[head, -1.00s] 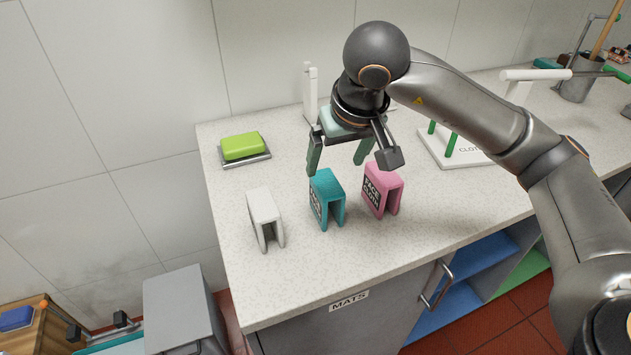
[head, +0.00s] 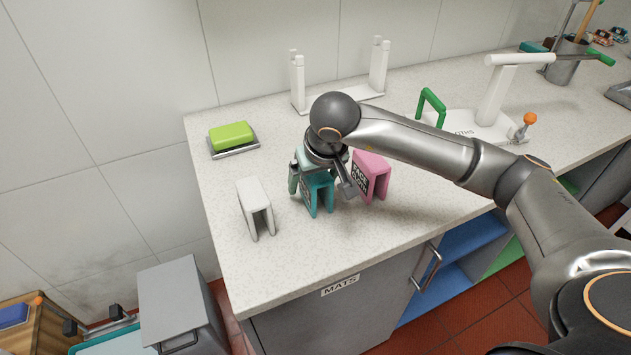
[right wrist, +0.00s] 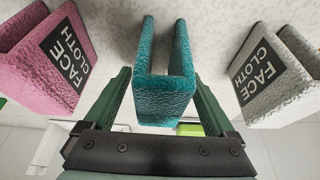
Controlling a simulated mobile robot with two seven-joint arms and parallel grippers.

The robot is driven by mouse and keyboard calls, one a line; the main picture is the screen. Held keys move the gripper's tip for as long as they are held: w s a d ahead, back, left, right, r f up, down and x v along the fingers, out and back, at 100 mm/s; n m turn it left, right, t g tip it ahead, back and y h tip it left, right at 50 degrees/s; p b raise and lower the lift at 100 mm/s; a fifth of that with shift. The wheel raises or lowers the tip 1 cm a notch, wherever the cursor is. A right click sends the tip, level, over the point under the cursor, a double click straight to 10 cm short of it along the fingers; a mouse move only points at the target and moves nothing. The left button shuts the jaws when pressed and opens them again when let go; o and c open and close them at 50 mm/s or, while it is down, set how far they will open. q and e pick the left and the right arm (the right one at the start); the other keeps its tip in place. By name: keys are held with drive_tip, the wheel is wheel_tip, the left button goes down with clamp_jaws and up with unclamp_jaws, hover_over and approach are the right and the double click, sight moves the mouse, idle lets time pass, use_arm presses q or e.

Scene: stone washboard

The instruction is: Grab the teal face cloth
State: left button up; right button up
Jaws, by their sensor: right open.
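The teal face cloth (head: 319,194) stands folded like an upside-down U on the counter, between a white and a pink one. My right gripper (head: 320,186) is down over it from above and partly hides its top. In the right wrist view the teal cloth (right wrist: 165,97) lies between the two green fingers of the right gripper (right wrist: 160,85), with a finger on each side. The jaws are open, with small gaps beside the cloth. My left gripper is not in view.
The white cloth (head: 255,206) stands to the left and the pink face cloth (head: 372,176) close on the right. A green soap (head: 231,135) on a dish and a white stand (head: 345,96) are behind. The counter's front edge lies nearby, above the MATS label (head: 340,285).

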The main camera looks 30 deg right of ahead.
clamp_jaws()
idle(0.8)
drive_tip(key=shift+r, duration=0.1)
